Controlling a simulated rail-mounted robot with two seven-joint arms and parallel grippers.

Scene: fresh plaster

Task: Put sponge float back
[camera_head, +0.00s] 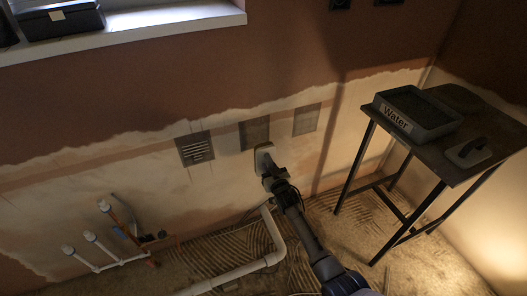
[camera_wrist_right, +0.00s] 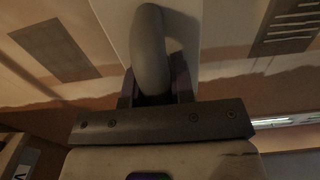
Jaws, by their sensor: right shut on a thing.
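The sponge float (camera_head: 263,155) is a pale flat board with a grey handle, held up in front of the wall in the head view. My right gripper (camera_head: 272,180) is shut on its handle. In the right wrist view the grey handle (camera_wrist_right: 150,50) sits between the dark fingers, with the pale board (camera_wrist_right: 112,30) behind it. Whether the board touches the wall cannot be told. My left gripper is not in view.
A dark table (camera_head: 443,158) stands at the right with a "Water" tray (camera_head: 430,124) and another handled float or trowel (camera_head: 468,152). Vents and patches (camera_head: 195,149) mark the wall. White pipes (camera_head: 250,266) run low at the wall. A window sill (camera_head: 150,32) is upper left.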

